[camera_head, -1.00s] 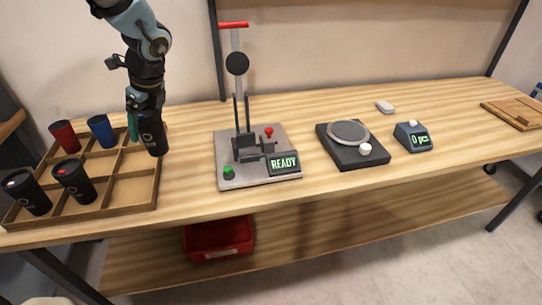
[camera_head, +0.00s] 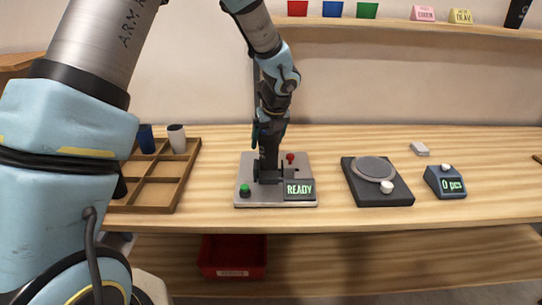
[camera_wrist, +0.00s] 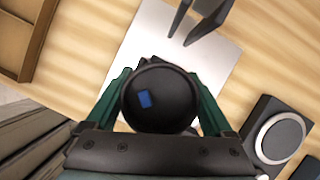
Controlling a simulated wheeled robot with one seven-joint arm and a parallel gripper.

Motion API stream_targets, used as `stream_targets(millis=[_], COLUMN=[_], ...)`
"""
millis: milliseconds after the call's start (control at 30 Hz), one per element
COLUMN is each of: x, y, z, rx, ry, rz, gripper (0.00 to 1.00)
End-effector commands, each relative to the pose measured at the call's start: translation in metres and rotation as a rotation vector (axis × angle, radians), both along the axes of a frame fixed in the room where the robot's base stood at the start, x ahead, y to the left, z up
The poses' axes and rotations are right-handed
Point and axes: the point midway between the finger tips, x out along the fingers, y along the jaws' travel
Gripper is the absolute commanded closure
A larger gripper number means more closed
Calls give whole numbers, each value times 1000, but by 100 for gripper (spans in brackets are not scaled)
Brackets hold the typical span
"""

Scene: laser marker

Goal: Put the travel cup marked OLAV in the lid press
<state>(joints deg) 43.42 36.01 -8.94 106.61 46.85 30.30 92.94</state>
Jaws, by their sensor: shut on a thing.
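My gripper (camera_head: 269,134) is shut on a black travel cup (camera_head: 268,156) and holds it upright over the lid press (camera_head: 247,190). In the wrist view the black cup (camera_wrist: 160,112) sits between the green fingers of my gripper (camera_wrist: 160,80), seen from above, with a small blue square on top. The press's pale base plate (camera_wrist: 190,45) lies beneath it. I cannot tell whether the cup touches the press's holder, which it and my arm largely hide. No name on the cup is legible. The press display (camera_head: 299,189) reads READY.
A divided wooden tray (camera_head: 187,172) with a blue cup (camera_head: 146,138) and a white cup (camera_head: 177,138) stands left, partly behind my arm. A scale (camera_head: 378,188) and a counter box (camera_head: 445,182) stand right. A yellow sign (camera_head: 461,16) on the shelf reads OLAV. A red bin (camera_head: 232,257) is below.

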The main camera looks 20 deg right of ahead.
Motion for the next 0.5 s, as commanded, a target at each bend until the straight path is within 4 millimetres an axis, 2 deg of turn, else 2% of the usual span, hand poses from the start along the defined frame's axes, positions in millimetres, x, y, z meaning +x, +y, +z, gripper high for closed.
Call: stream_targets(millis=[167,400,500], x=[0,-1,0], y=[0,0,0], z=[-13,-43,-45], rx=[1,1,-1], ry=[0,0,-1], rz=[-1,-1,0], gripper=[36,36,36])
